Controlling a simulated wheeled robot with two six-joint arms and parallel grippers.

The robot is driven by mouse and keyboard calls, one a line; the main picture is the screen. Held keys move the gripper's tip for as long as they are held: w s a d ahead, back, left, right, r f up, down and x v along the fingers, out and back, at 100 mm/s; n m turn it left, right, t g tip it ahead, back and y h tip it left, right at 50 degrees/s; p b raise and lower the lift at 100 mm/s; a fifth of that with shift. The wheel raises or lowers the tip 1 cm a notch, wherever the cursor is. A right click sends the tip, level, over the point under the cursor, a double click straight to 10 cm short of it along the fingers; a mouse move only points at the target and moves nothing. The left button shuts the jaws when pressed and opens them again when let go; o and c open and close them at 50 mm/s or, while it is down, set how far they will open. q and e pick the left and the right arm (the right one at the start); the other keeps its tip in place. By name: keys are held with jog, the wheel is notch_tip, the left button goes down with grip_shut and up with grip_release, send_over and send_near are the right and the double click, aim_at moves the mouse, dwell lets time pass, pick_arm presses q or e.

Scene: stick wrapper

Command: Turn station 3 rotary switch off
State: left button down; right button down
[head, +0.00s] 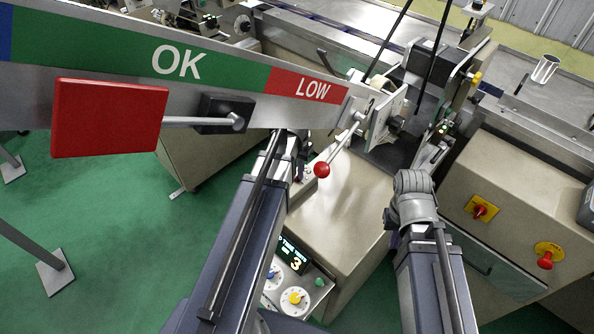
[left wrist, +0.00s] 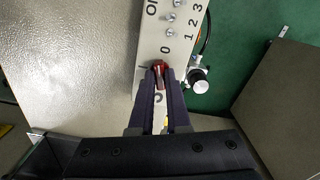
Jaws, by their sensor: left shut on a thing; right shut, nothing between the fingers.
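The red rotary switch knob (left wrist: 160,66) sits on a pale grey panel (left wrist: 150,45) in the left wrist view. Marks such as "0" and "1 2 3" are printed beside it. My left gripper (left wrist: 160,74) is shut on the knob, one dark finger on each side. In the head view my left arm reaches past the red LOW end of a sign, and the knob cannot be made out there. A station display (head: 294,255) reads 3 in the head view. My right arm shows at the right, but its gripper fingers are hidden.
A large OK/LOW sign (head: 225,70) with a red plate (head: 108,117) crosses the upper left. A red ball lever (head: 322,170) is close to my left arm. White dials (head: 295,300) sit below the display. A cabinet (head: 515,205) with red knobs stands right.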

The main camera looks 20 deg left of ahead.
pick_arm(q)
jog(key=shift+m, duration=1.4)
jog(key=c, duration=0.9)
grip_release()
notch_tip(320, 180, up, 8)
jog(key=p, duration=0.8)
jog(key=shift+s+f, duration=0.1)
jog(key=shift+f, duration=0.05)
